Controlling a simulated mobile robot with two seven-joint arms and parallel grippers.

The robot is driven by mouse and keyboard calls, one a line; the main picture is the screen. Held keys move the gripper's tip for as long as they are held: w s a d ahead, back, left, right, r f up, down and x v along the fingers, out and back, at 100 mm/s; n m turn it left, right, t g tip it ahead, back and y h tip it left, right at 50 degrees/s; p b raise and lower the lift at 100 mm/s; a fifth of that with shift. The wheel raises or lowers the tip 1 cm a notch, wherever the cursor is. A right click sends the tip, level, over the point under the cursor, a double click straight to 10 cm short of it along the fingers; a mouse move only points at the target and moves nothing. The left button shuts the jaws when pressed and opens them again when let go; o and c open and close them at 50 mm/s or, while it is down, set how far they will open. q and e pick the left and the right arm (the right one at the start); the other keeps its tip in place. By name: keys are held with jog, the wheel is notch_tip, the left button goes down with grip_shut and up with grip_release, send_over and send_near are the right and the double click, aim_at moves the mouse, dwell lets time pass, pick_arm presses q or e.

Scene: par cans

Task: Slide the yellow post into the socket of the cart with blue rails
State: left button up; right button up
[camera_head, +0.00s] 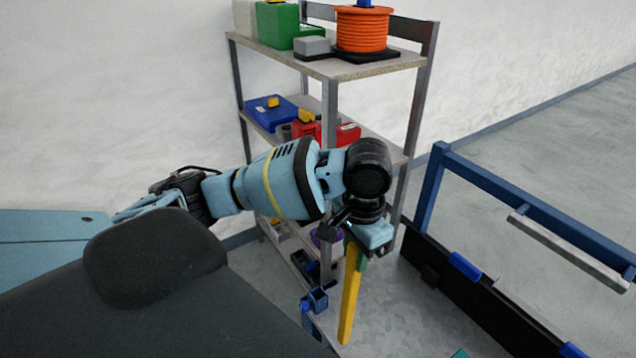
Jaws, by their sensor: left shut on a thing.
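The yellow post (350,295) hangs nearly upright, leaning slightly, below my left gripper (360,252). The gripper is shut on its upper end, by a green part. At the right is a cart frame with blue rails (470,176). A small blue square bracket (317,299), which looks like a socket, stands left of the post's lower half. The post appears beside it, not in it; I cannot tell the depth between them, or which cart the bracket belongs to. My right gripper is not in view.
A grey metal shelf (345,70) stands close behind my left arm. It holds an orange cable reel (363,28), a green box (278,25) and a blue case (270,109). A black side board (475,300) with blue clips runs along the lower right.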

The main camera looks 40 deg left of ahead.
pick_arm(q)
jog(key=w+a+r+m, duration=0.3)
jog(key=a+m, duration=0.4)
jog(key=m, duration=0.1)
jog(key=w+a+r+m, duration=0.2)
jog(key=w+a+m, duration=0.1)
jog(key=a+m, duration=0.4)
jog(key=shift+a+r+m, duration=0.25)
jog(key=shift+r+m, duration=0.15)
jog(key=shift+m, duration=0.9)
jog(key=shift+f, duration=0.1)
notch_tip(320, 180, down, 9)
jog(key=b, duration=0.2)
jog(key=shift+f, duration=0.15)
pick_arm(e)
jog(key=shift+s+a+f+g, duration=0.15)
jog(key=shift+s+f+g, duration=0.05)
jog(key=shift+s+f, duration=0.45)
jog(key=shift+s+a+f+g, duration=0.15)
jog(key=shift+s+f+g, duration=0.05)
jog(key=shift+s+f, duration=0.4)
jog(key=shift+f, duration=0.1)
